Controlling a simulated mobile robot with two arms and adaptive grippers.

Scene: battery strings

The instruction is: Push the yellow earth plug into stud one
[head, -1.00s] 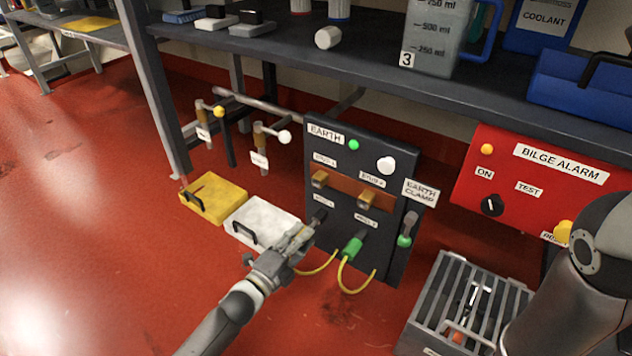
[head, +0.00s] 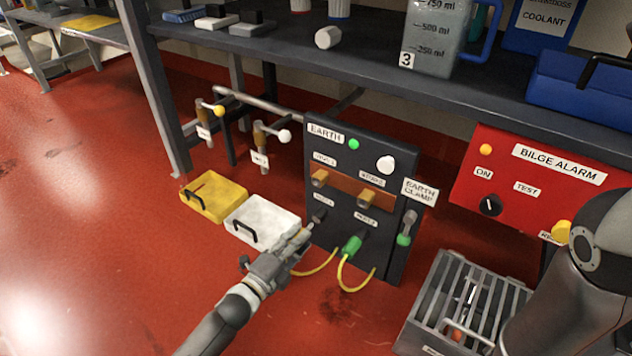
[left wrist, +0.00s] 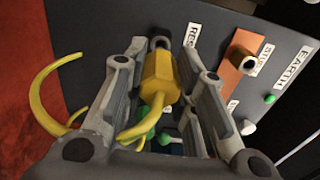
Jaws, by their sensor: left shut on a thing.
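My left gripper (head: 300,239) is at the lower left of the dark EARTH panel (head: 388,233). In the left wrist view its fingers are closed on the yellow earth plug (left wrist: 160,75), with a yellow cable trailing from it. The plug's far end points at a dark rest holder (left wrist: 160,43); whether they touch is unclear. In the head view the fingers hide the plug. Stud one (head: 320,178), a bare brass stub, is on the left of the copper bar, above the gripper. The second stud (head: 367,195) is to its right. My right gripper is not in view.
A green plug (head: 352,245) with a yellow cable sits at the second rest. The green-handled earth clamp (head: 406,232) hangs at the panel's right. White (head: 262,221) and yellow (head: 213,197) boxes stand left, a grey slatted crate (head: 425,310) right. The shelf (head: 280,50) overhangs.

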